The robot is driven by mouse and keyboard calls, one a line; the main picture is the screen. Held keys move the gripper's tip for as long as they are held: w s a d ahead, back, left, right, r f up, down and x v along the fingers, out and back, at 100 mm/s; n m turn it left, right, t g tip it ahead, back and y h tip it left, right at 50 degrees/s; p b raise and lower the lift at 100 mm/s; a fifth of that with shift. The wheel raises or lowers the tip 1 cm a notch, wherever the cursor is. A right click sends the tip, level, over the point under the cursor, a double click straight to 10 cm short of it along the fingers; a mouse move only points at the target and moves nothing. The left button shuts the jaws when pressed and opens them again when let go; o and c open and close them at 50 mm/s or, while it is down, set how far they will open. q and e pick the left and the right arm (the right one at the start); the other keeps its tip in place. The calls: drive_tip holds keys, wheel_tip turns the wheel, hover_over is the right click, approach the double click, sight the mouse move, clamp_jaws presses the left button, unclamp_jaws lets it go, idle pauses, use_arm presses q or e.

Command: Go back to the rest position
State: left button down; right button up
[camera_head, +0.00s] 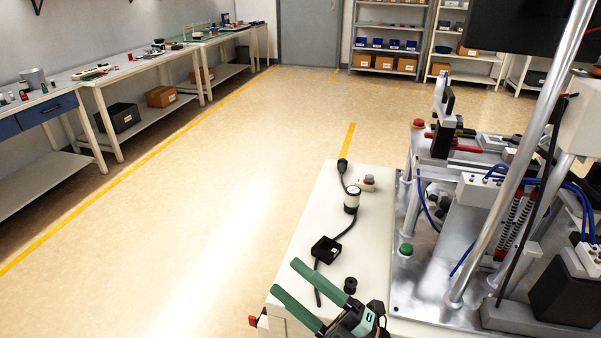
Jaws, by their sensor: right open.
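My right gripper (286,277) shows at the bottom middle of the head view. Its two green fingers are spread apart with nothing between them, and they point up and to the left. It is at the front left corner of the white table (322,218). My left gripper is not in view.
A metal machine (470,220) fills the right. The floor to the left is clear.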

drive_tip(key=w+d+f+m+t+h, duration=0.2)
drive_tip(key=d+f+m+t+h, duration=0.3)
drive_tip(key=d+f+m+h, duration=0.6)
drive_tip(key=s+d+f+m+g+h, duration=0.3)
drive_tip(key=s+f+m, duration=0.3)
drive_tip(key=f, duration=0.3)
drive_tip(key=s+d+f+m+g+h, duration=0.2)
drive_tip(key=s+d+f+m+g, duration=0.1)
drive_tip(key=s+f, duration=0.4)
wheel_tip(320, 180, down, 3)
drive_tip(key=m+g, duration=0.1)
drive_tip(key=m, duration=0.1)
drive_tip(key=shift+r+m+h+p, duration=0.15)
drive_tip(key=shift+m+h+p, duration=0.15)
drive_tip(key=shift+m+h, duration=0.1)
drive_tip(key=shift+d, duration=0.1)
